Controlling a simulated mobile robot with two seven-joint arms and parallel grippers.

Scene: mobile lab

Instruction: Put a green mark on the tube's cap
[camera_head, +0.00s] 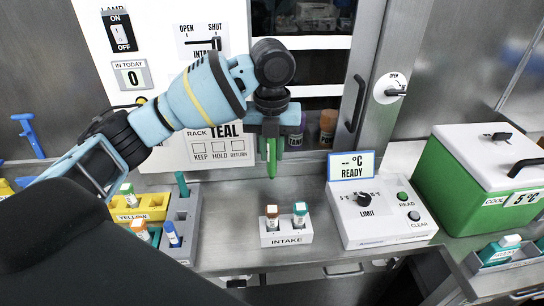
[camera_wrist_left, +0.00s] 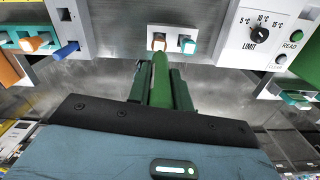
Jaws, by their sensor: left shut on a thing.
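My left gripper (camera_head: 270,135) is shut on a green marker (camera_head: 271,158), which points tip down. In the left wrist view the marker (camera_wrist_left: 160,82) lies between the two fingers. The intake rack (camera_head: 286,238) stands on the bench below and in front of it. It holds two upright tubes: one with an orange-brown cap (camera_head: 271,211) and one with a teal cap (camera_head: 300,208). Both caps also show in the left wrist view, orange-brown (camera_wrist_left: 159,40) and teal (camera_wrist_left: 187,43). The marker tip appears apart from both caps; I see no green mark on the orange-brown cap. My right gripper is not in view.
A reader box (camera_head: 382,214) with a limit knob stands right of the intake rack. A green and white cooler (camera_head: 480,180) is further right. At the left are a yellow rack (camera_head: 150,206) and a grey rack (camera_head: 183,235). A teal rack sign (camera_head: 218,147) is behind.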

